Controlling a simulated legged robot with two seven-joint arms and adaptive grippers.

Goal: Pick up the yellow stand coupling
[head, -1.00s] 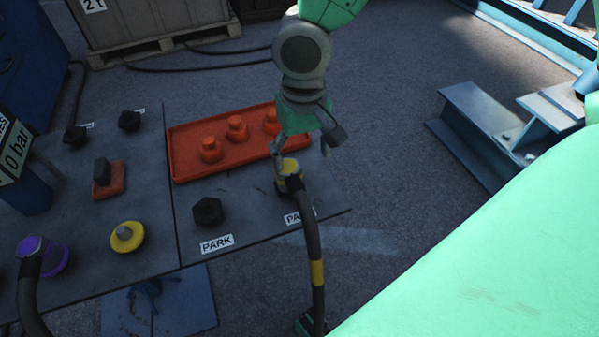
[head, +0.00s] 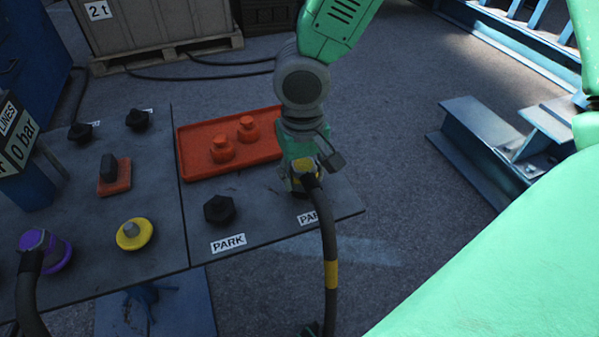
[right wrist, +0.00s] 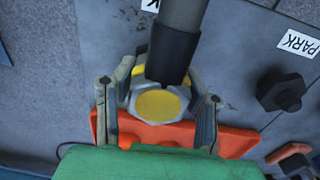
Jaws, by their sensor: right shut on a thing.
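The yellow stand coupling (head: 306,165) is at the right end of the grey panel by the right PARK label, with a black hose (head: 328,240) running down from it toward the front. My right gripper (head: 304,178) reaches down to it from above and partly hides it. In the right wrist view the coupling (right wrist: 158,104) shows its yellow round face between the two fingers of my right gripper (right wrist: 157,112), one on each side. The gripper is shut on it. Whether the coupling still touches the panel I cannot tell. My left gripper is not in view.
A red tray (head: 196,165) with red caps lies just behind and left of the gripper. A black hexagonal fitting (head: 219,209) is left of the coupling. A yellow fitting (head: 134,234) and a purple coupling (head: 58,252) are further left. Open floor lies right of the panel.

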